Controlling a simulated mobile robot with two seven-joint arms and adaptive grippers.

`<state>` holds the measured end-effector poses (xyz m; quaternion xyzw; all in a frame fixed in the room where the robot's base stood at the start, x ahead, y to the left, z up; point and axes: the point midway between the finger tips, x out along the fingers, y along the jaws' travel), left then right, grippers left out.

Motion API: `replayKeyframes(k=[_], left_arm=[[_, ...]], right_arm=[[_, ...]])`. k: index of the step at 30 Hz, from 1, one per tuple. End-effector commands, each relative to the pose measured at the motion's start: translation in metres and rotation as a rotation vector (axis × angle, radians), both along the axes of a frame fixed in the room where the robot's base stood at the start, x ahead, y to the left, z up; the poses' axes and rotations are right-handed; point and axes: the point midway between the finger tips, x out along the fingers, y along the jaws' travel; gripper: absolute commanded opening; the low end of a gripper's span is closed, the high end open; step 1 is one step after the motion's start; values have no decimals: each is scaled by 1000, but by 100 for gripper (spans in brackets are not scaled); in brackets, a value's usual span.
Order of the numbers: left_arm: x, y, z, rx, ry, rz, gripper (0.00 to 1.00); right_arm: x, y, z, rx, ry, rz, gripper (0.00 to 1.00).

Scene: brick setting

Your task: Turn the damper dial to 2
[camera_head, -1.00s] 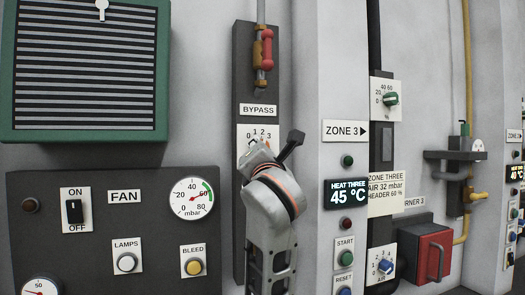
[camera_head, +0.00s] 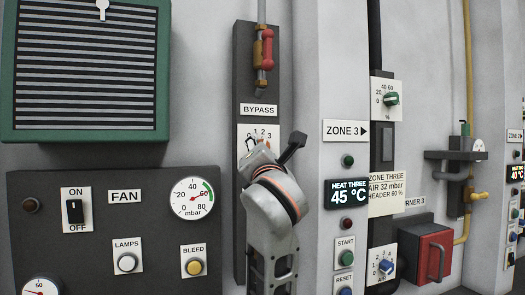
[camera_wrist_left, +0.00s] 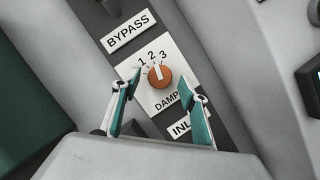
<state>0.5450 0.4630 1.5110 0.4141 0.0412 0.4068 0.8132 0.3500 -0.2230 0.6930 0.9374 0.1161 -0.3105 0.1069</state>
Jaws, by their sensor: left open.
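The damper dial (camera_wrist_left: 160,76) is an orange round knob with a white mark, on a white plate (camera_wrist_left: 177,57) numbered 1, 2, 3. Its mark appears to point toward the 2. In the left wrist view my left gripper (camera_wrist_left: 158,77) is open, with one teal-padded finger on each side of the dial and visible gaps to it. In the head view my left gripper (camera_head: 254,145) is in front of the lower part of the plate (camera_head: 272,131), and the knob is hidden there. My right gripper is not in view.
The dial is on a dark vertical panel (camera_head: 242,75) under a BYPASS label (camera_head: 258,110) and a red-handled valve (camera_head: 267,48). A fan panel (camera_head: 100,215) is at left. The ZONE 3 column (camera_head: 345,105) stands out at right, close to my arm.

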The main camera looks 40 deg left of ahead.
Motion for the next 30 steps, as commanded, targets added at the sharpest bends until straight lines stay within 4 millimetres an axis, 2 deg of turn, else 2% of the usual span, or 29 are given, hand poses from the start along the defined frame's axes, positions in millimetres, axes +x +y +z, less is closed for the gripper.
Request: replayKeyframes(k=[9,15,21,30], left_arm=[[-41,-44,-17,-3,-2,-4,43],[-62,-66,-26,-2,0,-3,43],[-72,-75,-30,-1,1,0,43],[-73,-76,-30,0,1,1,43]], right_arm=[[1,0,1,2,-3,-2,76],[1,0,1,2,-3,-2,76],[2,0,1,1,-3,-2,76],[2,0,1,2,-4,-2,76]])
